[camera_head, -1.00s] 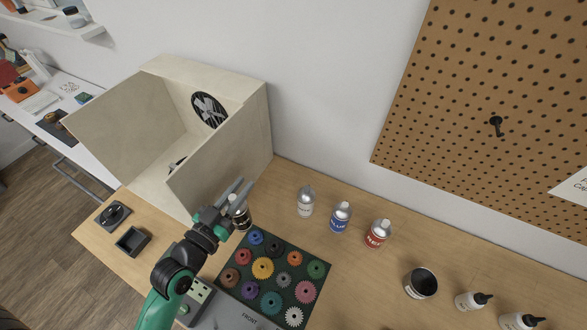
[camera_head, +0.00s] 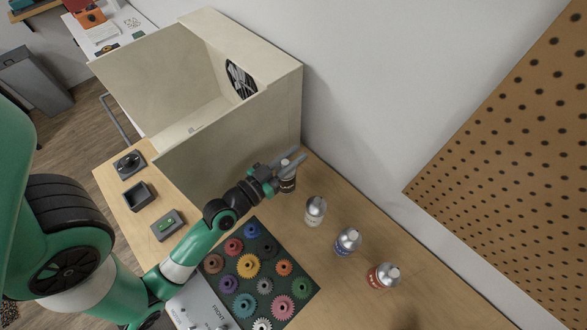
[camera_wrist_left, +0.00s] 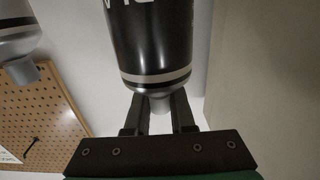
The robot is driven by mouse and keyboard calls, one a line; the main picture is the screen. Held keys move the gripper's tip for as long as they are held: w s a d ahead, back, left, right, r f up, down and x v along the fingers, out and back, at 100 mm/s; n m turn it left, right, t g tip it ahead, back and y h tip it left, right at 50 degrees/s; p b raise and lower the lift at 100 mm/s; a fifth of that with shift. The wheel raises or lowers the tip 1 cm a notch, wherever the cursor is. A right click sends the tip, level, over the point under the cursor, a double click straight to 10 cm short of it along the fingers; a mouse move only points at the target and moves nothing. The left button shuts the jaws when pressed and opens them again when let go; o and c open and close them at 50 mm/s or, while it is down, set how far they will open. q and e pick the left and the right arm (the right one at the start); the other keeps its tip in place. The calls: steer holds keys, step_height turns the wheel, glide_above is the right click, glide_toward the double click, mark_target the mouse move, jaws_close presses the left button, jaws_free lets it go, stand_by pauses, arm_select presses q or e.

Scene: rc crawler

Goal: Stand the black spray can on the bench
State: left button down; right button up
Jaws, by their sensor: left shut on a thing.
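My right gripper is not in view.
Silver (camera_head: 315,212), blue (camera_head: 347,242) and red (camera_head: 383,276) cans stand in a row to the right. A gear tray (camera_head: 310,297) lies in front. The booth (camera_head: 215,150) stands close on the left, the wall behind.

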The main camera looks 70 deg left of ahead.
arm_select(q)
steer(key=shift+f+b, duration=1.05)
steer(key=shift+f, duration=0.85)
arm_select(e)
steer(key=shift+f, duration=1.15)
arm_select(q)
steer(key=shift+w, duration=0.1)
steer(key=shift+f, duration=0.1)
steer(key=c, duration=0.8)
jaws_free()
steer(key=shift+o, duration=0.2)
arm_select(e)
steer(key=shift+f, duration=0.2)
